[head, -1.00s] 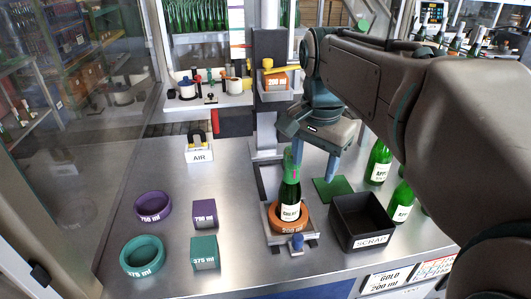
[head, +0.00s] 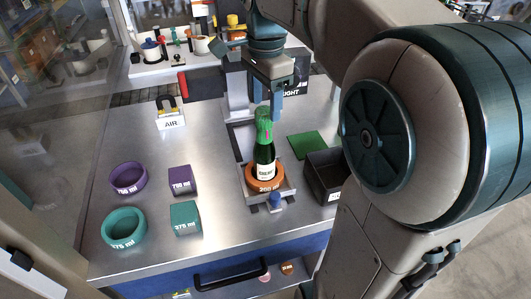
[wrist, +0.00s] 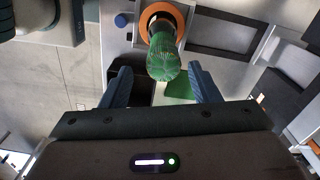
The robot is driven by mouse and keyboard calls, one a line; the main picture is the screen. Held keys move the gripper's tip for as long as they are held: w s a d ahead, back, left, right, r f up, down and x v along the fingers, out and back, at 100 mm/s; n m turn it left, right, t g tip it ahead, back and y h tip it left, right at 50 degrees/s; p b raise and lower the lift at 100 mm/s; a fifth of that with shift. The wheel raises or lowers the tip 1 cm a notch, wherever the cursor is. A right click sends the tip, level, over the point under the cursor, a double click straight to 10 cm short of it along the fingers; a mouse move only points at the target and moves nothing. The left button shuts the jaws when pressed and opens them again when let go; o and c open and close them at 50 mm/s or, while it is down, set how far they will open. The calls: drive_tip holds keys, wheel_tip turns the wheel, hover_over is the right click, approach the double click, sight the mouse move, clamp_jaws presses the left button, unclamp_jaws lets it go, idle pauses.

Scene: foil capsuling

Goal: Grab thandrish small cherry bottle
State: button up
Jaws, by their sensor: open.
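The small green cherry bottle (head: 264,158) has a green foil top and a white label that is hard to read. It stands upright in the orange 200 ml ring (head: 266,187) on the fixture. My gripper (head: 268,108) is open, with its fingers pointing down near the bottle's top, behind it in the head view. In the wrist view the foil-topped bottle (wrist: 166,58) shows just beyond the gap between my two open fingers (wrist: 162,86). Nothing is held. The bottle does not appear to be between the fingers.
A black scrap bin (head: 325,178) and a green pad (head: 307,144) are right of the fixture. Purple (head: 129,178) and teal (head: 124,228) rings and matching blocks stand at left. A post (head: 237,100) rises behind the fixture.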

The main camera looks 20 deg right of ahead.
sight(264, 110)
drive_tip(key=shift+w+a+f+p, duration=0.1)
drive_tip(key=shift+f+p, duration=0.15)
drive_tip(key=shift+f, duration=1.2)
drive_tip(key=shift+w+f+p, duration=0.1)
drive_tip(key=shift+f+p, duration=0.1)
drive_tip(key=shift+f, duration=1.2)
clamp_jaws()
